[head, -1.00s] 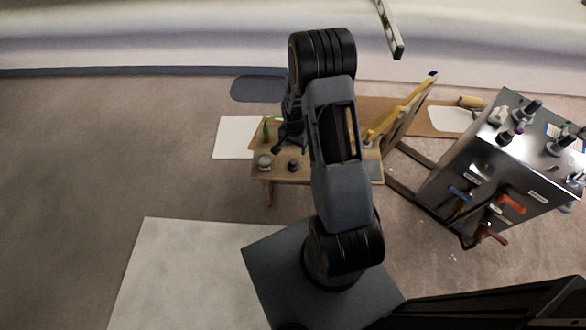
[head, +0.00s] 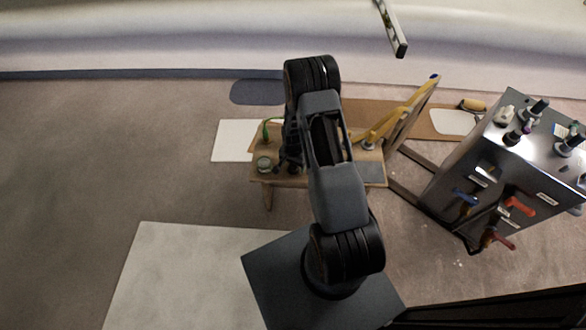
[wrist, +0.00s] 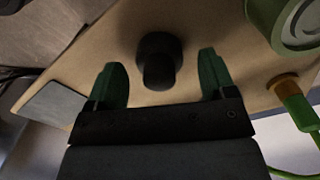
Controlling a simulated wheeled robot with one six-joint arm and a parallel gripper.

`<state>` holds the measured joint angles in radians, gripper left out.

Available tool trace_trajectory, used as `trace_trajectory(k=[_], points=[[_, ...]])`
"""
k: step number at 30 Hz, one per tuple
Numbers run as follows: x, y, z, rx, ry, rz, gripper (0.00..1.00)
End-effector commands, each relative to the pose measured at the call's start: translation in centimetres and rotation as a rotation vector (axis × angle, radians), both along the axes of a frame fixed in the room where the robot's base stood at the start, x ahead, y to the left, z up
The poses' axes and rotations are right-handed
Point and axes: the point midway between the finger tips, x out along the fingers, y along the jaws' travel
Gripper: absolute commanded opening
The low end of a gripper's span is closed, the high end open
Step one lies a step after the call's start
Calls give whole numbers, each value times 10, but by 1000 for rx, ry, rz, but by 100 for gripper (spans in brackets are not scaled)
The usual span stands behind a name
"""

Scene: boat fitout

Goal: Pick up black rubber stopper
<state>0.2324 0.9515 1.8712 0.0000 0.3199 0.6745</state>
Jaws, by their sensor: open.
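The black rubber stopper (wrist: 158,58) stands on the small wooden bench in the wrist view, a dark round knob near the middle of the picture. My gripper (wrist: 162,78) is open, with a green fingertip to the left and right of the stopper. Gaps show on both sides, so the fingers are apart from it. In the head view my gripper (head: 290,153) is low over the left part of the bench (head: 320,178). There the stopper is hard to tell apart from the dark gripper.
A grey square (wrist: 52,105) lies at the left. In the head view a steel cabinet (head: 515,150) with handles stands at the right.

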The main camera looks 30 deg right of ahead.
Motion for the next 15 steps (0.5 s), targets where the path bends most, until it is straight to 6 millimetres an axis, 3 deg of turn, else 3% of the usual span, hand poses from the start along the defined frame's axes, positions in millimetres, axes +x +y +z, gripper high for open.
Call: trace_trajectory(k=[3,10,15], points=[[0,0,-15,-1,-1,0,77],[0,0,-15,0,-1,0,77],[0,0,-15,0,-1,0,62]])
